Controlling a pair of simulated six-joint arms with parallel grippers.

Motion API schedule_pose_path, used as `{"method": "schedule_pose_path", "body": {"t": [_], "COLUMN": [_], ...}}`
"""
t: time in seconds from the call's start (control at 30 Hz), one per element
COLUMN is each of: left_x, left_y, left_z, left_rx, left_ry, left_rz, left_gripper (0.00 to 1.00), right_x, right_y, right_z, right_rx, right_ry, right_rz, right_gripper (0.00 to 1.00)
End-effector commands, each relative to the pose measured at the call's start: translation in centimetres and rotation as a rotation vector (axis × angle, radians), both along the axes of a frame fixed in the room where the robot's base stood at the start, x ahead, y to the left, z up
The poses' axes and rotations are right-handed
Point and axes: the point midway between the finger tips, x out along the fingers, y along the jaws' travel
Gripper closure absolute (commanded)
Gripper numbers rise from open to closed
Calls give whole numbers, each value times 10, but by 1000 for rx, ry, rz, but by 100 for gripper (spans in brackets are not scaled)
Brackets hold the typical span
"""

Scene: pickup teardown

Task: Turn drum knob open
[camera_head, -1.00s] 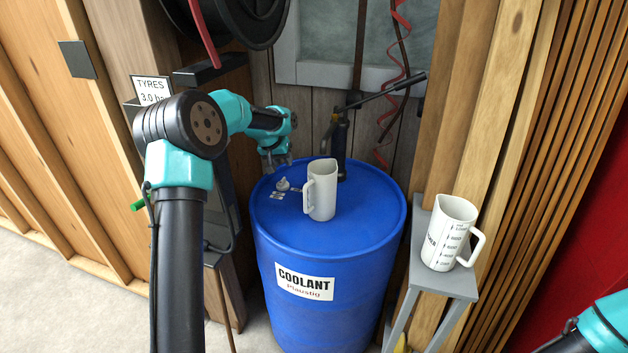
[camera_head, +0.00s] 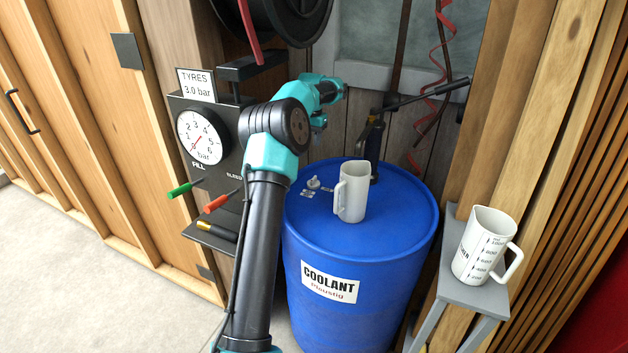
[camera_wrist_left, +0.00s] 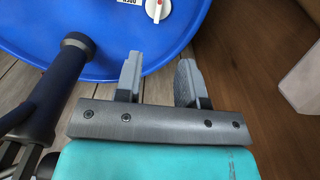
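The drum knob (camera_head: 313,183) is a small white knob on top of the blue coolant drum (camera_head: 330,241), with small labels beside it. In the left wrist view the knob (camera_wrist_left: 157,9) is cut by the top edge, with a red mark on it. A label to its left there reads OPEN upside down. My left gripper (camera_wrist_left: 159,80) is open and empty, its two grey fingers apart. It is off the knob, beyond the drum's rim in that view. In the head view its fingers are mostly hidden by the wrist. My right gripper is not in view.
A white jug (camera_head: 353,193) stands on the drum right of the knob. A dark pump (camera_head: 375,145) with a long handle is behind it. A second jug (camera_head: 483,247) is on a grey stand at right. A tyre gauge panel (camera_head: 200,138) is left of my arm.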

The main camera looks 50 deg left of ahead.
Motion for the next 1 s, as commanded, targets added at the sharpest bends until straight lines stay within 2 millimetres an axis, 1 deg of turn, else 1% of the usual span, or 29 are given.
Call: {"method": "schedule_pose_path", "body": {"t": [0.17, 0.27, 1.0], "left_x": [0, 0, 0], "left_y": [0, 0, 0], "left_z": [-13, -27, -150], "left_rx": [-1, -2, -1], "left_ry": [2, 2, 2], "left_rz": [0, 0, 0], "left_gripper": [64, 64, 64], "right_x": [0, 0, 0], "right_y": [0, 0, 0], "right_z": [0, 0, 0], "right_rx": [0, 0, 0], "right_ry": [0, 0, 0], "right_rz": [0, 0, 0], "right_gripper": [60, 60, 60]}}
